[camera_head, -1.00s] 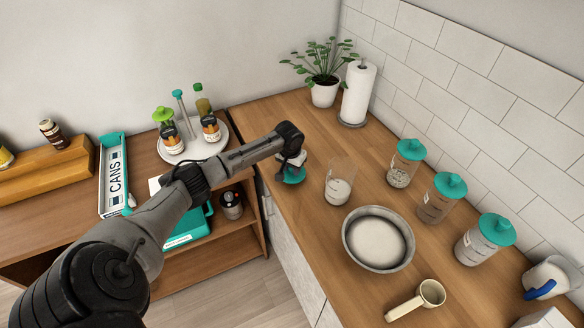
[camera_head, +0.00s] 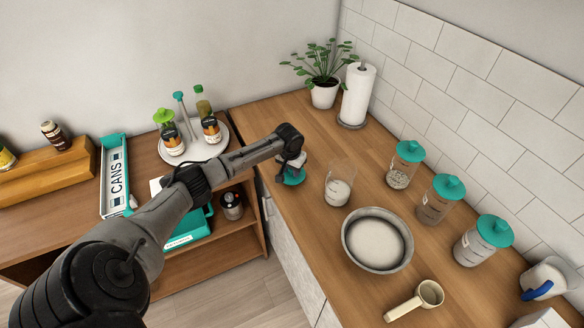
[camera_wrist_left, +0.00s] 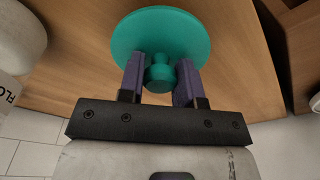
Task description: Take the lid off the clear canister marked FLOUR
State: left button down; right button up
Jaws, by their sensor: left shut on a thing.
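A teal lid (camera_head: 292,179) is at the left edge of the wooden counter, under my left gripper (camera_head: 293,164). In the left wrist view the two fingers of the left gripper (camera_wrist_left: 159,82) are shut on the knob of the teal lid (camera_wrist_left: 160,35). The lid is at or close to the counter top; I cannot tell if it touches. A clear open canister (camera_head: 338,188) with white contents stands to the right of the lid. A canister (camera_wrist_left: 12,65) with a partly visible label starting "FLO" shows at the left of the wrist view. My right gripper is not in view.
Teal-lidded canisters (camera_head: 405,165), (camera_head: 435,201) and (camera_head: 478,245) stand along the tiled wall. A metal bowl (camera_head: 377,240), a scoop (camera_head: 417,299), a paper towel roll (camera_head: 357,95) and a potted plant (camera_head: 323,90) share the counter. Bare counter lies behind the open canister.

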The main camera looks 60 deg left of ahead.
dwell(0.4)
pick_arm(q)
jog(key=shift+f, duration=0.55)
jog(key=shift+f, duration=0.45)
dwell(0.4)
jog(key=c, duration=0.7)
grip_release()
jog(key=shift+r, duration=0.25)
jog(key=r, duration=0.4)
jog(key=s+r, duration=0.1)
jog(key=r, duration=0.3)
jog(key=d+r+p, duration=0.1)
jog(key=r, duration=0.4)
jog(key=shift+s+r, duration=0.1)
jog(key=shift+s, duration=0.15)
